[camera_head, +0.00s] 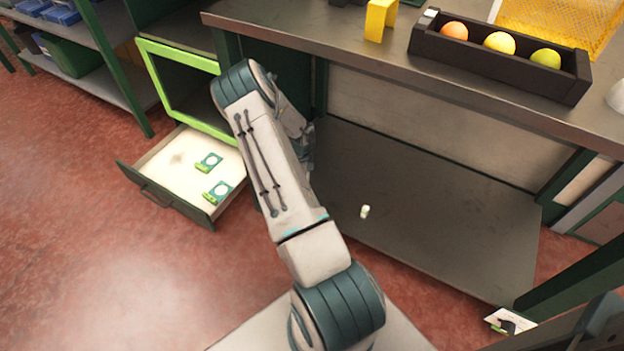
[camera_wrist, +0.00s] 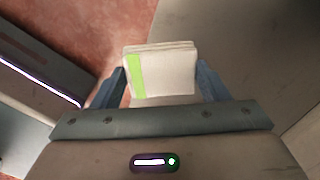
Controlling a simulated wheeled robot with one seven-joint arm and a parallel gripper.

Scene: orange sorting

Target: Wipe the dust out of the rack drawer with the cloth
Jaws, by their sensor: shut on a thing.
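The rack drawer (camera_head: 160,196) is pulled open at the left in the head view, below a green-framed opening. Its pale floor has a faint brownish dust patch (camera_head: 178,158) towards the left. Two small green-and-white items (camera_head: 208,162) (camera_head: 217,191) lie inside it. The cloth (camera_wrist: 165,72) is a folded white pad with a green stripe, seen in the wrist view. My gripper (camera_wrist: 162,82) is shut on it, one finger at each side. In the head view my arm hides the gripper and the cloth; they appear to be right of the drawer, near the under-bench space.
The bench (camera_head: 400,62) overhangs on the right, with a black tray (camera_head: 480,72) of round fruit and a yellow block (camera_head: 380,18). A small pale object (camera_head: 365,211) lies on the lower shelf (camera_head: 440,220). Red floor (camera_head: 80,240) is clear left of the drawer.

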